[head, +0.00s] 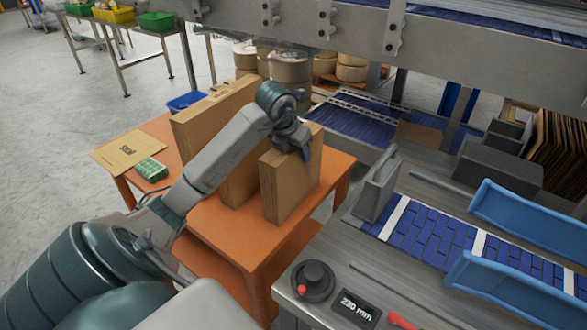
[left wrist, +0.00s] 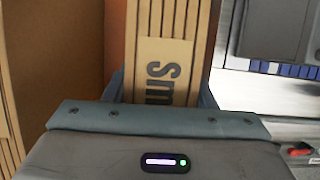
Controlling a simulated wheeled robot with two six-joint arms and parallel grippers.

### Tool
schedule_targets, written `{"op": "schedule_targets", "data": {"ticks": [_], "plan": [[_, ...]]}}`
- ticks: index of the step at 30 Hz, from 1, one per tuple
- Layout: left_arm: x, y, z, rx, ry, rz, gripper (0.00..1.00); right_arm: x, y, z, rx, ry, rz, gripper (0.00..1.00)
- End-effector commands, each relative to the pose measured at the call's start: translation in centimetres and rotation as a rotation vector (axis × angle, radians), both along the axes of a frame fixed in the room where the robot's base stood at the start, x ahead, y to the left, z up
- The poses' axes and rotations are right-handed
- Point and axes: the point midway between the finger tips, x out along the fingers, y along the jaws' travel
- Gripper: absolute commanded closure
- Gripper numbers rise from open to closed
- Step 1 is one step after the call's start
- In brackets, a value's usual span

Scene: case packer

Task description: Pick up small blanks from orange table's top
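The small blanks (head: 288,185) stand upright as a brown cardboard stack near the right side of the orange table (head: 215,228). My left gripper (head: 297,145) is at the top of this stack. In the left wrist view, the fingers of my left gripper (left wrist: 162,95) lie on either side of the small blanks (left wrist: 168,50), whose label reads "sm". The rest of the label is hidden. The fingers look close to the stack's sides, but whether they press on it I cannot tell. The stack's base appears to be on the table. My right gripper is not in view.
A larger cardboard stack (head: 190,133) stands just left of the small one. A flat cardboard sheet (head: 127,150), a green item (head: 151,170) and a blue bin (head: 186,102) are further left. The machine with its blue conveyor (head: 425,232) is close on the right.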

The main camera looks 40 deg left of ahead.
Motion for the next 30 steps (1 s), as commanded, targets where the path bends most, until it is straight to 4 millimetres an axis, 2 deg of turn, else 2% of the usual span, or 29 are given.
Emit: {"op": "schedule_targets", "data": {"ticks": [1,6,7,21,29,30], "plan": [[0.0,0.0,0.0,0.000,0.000,0.000,0.63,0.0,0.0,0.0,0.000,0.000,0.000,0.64],[0.0,0.0,0.0,0.000,0.000,0.000,0.96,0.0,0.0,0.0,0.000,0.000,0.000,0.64],[0.0,0.0,0.0,0.000,0.000,0.000,1.00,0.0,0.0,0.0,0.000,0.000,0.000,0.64],[0.1,0.0,0.9,0.000,-0.003,0.000,1.00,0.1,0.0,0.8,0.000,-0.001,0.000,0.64],[0.1,0.0,4.3,0.000,-0.006,-0.001,1.00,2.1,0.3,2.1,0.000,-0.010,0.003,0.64],[-0.7,-0.8,4.0,0.002,-0.004,-0.003,1.00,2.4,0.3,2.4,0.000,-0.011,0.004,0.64]]}}
